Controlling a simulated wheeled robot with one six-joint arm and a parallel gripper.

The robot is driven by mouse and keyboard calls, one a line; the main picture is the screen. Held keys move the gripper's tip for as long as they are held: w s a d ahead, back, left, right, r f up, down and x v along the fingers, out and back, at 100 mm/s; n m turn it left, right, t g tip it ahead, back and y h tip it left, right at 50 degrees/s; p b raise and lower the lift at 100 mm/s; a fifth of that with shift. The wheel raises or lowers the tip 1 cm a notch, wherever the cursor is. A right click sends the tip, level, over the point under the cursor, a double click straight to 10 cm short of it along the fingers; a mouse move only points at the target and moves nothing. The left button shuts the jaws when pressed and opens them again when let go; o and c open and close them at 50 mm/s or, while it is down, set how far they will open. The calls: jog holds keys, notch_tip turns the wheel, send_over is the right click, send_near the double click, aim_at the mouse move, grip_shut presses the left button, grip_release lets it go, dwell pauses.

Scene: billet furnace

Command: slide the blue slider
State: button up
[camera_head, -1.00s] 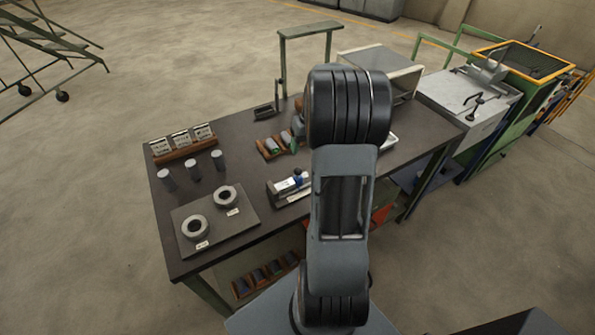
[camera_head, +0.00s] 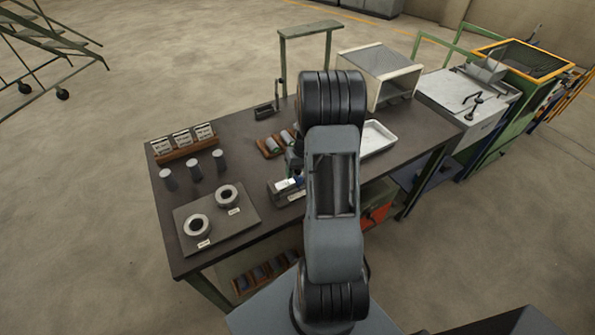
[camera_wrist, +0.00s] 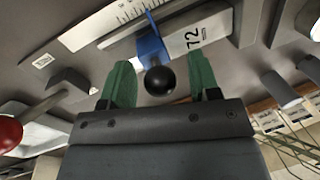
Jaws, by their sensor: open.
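The blue slider (camera_wrist: 150,42) with a round black knob (camera_wrist: 159,80) shows in the wrist view, on a rail with a printed scale (camera_wrist: 120,20) and a label reading 72. My gripper (camera_wrist: 160,84) is open, with one green finger on each side of the black knob. The knob lies between the fingers, with gaps seen on both sides. In the head view, the slider's device (camera_head: 284,188) sits near the front of the dark table, and my arm covers part of it. My gripper's fingers cannot be made out there.
On the table (camera_head: 235,150), a plate with two rings (camera_head: 197,225) lies left of the device, with several grey cylinders behind it. A wooden tray (camera_head: 270,147) stands behind the device. A white tray (camera_head: 378,138) lies to the right. A red ball (camera_wrist: 8,133) shows at the wrist view's left edge.

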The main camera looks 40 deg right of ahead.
jog(key=shift+c, duration=0.5)
grip_shut()
